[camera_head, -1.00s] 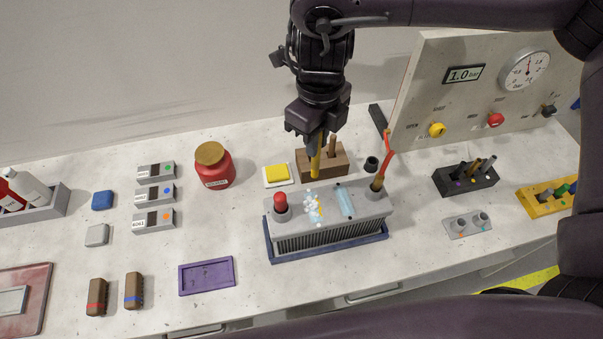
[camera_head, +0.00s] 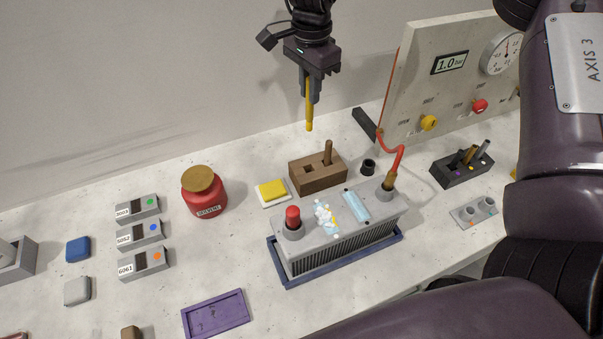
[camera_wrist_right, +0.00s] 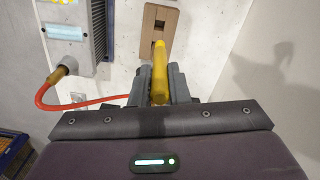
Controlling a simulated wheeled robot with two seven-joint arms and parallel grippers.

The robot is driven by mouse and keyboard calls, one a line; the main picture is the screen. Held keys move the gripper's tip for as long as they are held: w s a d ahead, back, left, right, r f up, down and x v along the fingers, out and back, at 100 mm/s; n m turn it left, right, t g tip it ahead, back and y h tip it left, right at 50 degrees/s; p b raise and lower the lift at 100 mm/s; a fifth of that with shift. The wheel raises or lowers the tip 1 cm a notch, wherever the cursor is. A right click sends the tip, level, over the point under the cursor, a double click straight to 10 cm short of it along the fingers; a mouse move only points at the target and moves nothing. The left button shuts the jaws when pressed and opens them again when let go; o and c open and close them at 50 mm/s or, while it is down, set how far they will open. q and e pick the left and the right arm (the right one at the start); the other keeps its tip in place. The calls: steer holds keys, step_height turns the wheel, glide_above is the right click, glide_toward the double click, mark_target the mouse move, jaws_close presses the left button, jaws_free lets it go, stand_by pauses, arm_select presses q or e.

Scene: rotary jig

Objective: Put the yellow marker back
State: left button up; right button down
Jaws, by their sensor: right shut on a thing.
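My right gripper (camera_head: 311,88) is shut on the yellow marker (camera_head: 309,115) and holds it upright in the air, tip down. The marker is above and behind the brown wooden block (camera_head: 303,181), clear of it in the head view. In the right wrist view the marker (camera_wrist_right: 159,62) sticks out from between the fingers (camera_wrist_right: 160,85), with the wooden block (camera_wrist_right: 150,40) beyond it. The block has an open slot and a brown stick (camera_head: 328,152) standing in another. My left gripper is not in view.
A grey finned unit (camera_head: 335,240) with a red cable stands in front of the block. A yellow pad (camera_head: 271,192), a red jar (camera_head: 205,195) and a small black cup (camera_head: 368,166) are nearby. A black holder (camera_head: 462,172) with several sticks is at right, below the gauge panel (camera_head: 440,85).

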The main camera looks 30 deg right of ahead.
mark_target(310, 130)
step_height(310, 130, down, 7)
steer(key=shift+s+d+f+b, duration=0.1)
steer(key=shift+s+b, duration=0.05)
steer(key=shift+b, duration=0.25)
step_height(310, 130, down, 7)
steer(key=shift+r+p, duration=0.1)
steer(key=shift+p, duration=0.7)
step_height(310, 130, down, 5)
steer(key=shift+f+p, duration=0.2)
steer(key=shift+p, duration=0.35)
steer(key=shift+f, duration=0.15)
steer(key=c, duration=1.4)
jaws_free()
